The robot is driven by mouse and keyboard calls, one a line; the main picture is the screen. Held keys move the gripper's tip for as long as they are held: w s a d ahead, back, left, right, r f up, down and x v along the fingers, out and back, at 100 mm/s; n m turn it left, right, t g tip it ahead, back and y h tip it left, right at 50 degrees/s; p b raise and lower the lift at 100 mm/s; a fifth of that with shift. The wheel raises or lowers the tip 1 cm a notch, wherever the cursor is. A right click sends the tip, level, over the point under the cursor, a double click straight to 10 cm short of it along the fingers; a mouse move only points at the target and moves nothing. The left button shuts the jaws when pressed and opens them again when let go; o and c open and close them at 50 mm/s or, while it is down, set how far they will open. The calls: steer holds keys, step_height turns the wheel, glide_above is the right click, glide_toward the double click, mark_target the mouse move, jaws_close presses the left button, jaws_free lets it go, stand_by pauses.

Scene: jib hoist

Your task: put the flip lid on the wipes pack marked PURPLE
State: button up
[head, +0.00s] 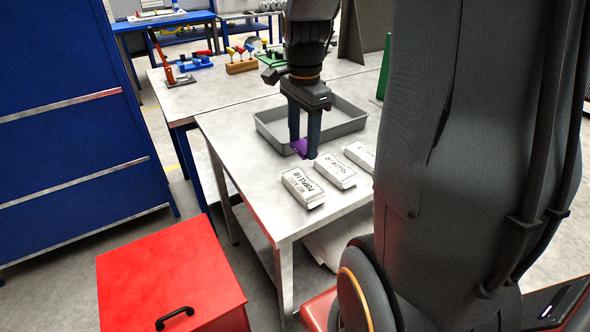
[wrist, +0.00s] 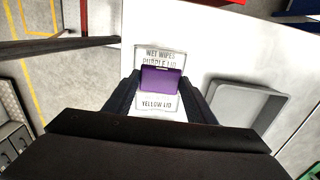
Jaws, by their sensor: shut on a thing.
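My gripper (head: 305,154) is shut on the purple flip lid (head: 299,147) and points down over the metal table. In the wrist view the purple lid (wrist: 162,79) sits between the fingers. The pack marked PURPLE LID (head: 303,187) lies at the near left of the row of packs, in front of the gripper in the head view. It also shows in the wrist view (wrist: 160,54), partly covered by the lid. The pack marked YELLOW LID (head: 335,171) lies beside it. It shows in the wrist view (wrist: 156,104) too. The lid's height above the table is hard to tell.
A third white pack (head: 360,155) lies farther right, partly hidden by my arm. A grey tray (head: 345,129) stands behind the packs. A red cabinet (head: 165,265) stands at the near left. The table (head: 262,197) is bare left of the packs.

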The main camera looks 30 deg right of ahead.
mark_target(303, 181)
step_height(303, 181, down, 10)
steer(key=shift+d+r+p, duration=0.1)
steer(key=shift+p, duration=0.8)
steer(key=o, duration=1)
